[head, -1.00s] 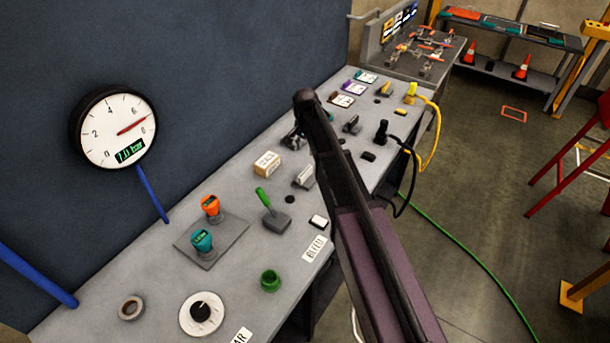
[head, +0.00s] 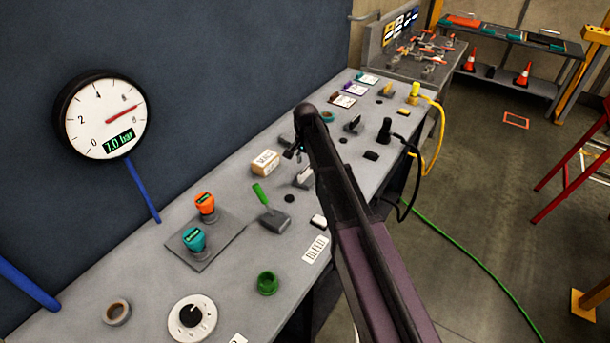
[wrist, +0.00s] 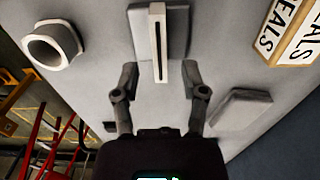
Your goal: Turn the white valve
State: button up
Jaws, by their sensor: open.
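The white valve has a pale slotted bar handle (wrist: 159,45) on a grey block (wrist: 178,20) in the wrist view. In the head view the valve (head: 305,177) is partly hidden by my arm, just below my gripper (head: 294,152). In the wrist view my gripper (wrist: 159,70) is open, with one finger on each side of the handle's near end. Gaps show between handle and fingers; I cannot tell the height between them.
A SEALS box (head: 265,162) stands close left of the valve; it also shows in the wrist view (wrist: 293,35). A pale ring (wrist: 52,45) and a grey block (wrist: 240,110) flank my fingers. A green-handled valve (head: 265,202) sits nearer on the bench.

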aim_at(306, 169)
jog(key=shift+f+b, duration=1.6)
jog(key=shift+f, duration=0.35)
jog(key=shift+c, duration=0.2)
grip_shut()
